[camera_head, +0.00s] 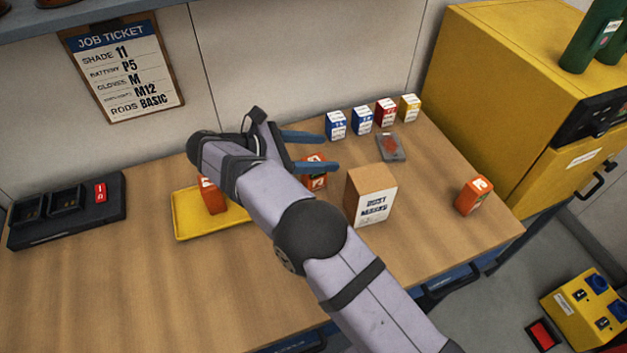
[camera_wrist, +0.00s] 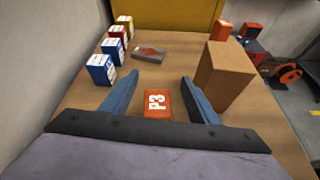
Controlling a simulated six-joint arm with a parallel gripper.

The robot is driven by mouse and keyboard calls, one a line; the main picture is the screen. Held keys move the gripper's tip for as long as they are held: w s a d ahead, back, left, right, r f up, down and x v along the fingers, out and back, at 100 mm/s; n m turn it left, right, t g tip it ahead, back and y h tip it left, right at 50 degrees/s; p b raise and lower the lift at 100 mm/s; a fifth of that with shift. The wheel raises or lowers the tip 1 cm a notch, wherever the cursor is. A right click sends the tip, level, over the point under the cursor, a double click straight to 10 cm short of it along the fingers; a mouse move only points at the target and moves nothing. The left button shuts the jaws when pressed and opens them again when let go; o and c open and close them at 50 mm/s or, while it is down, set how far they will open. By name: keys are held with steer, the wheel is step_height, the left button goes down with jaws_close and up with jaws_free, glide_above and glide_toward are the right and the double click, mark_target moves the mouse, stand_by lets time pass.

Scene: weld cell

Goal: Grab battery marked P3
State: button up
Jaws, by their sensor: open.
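An orange battery marked P3 (camera_wrist: 157,104) shows in the wrist view, standing between and below the two fingers of my gripper (camera_wrist: 161,77). In the head view an orange battery (camera_head: 316,181) is partly hidden behind the lower finger of my gripper (camera_head: 337,152). The gripper is open, its blue fingers spread and pointing right, with nothing held. Another orange battery (camera_head: 211,197) stands on a yellow tray (camera_head: 182,229), partly covered by my arm. A third orange battery (camera_head: 474,196) stands near the right table edge; its full marking is unclear.
A cardboard dust mask box (camera_head: 370,195) stands close right of the P3 battery. Several small boxes (camera_head: 361,120) line the back, with a grey packet (camera_head: 391,147) before them. A black charger (camera_head: 66,210) is at left. The job ticket (camera_head: 124,65) reads battery P5. The front left table is clear.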

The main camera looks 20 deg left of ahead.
steer(key=s+a, duration=0.1)
steer(key=s+a+f+n, duration=0.1)
steer(key=s+a+n, duration=0.1)
steer(key=shift+f+t+b, duration=0.3)
steer(key=shift+f+t, duration=0.05)
steer(key=shift+t, duration=0.05)
steer(key=shift+p+x, duration=1.6)
steer(key=shift+x, duration=1.45)
steer(key=shift+w+d+f, duration=0.35)
steer(key=shift+w, duration=0.1)
steer(key=shift+c, duration=0.3)
steer(key=shift+r, duration=0.1)
jaws_close()
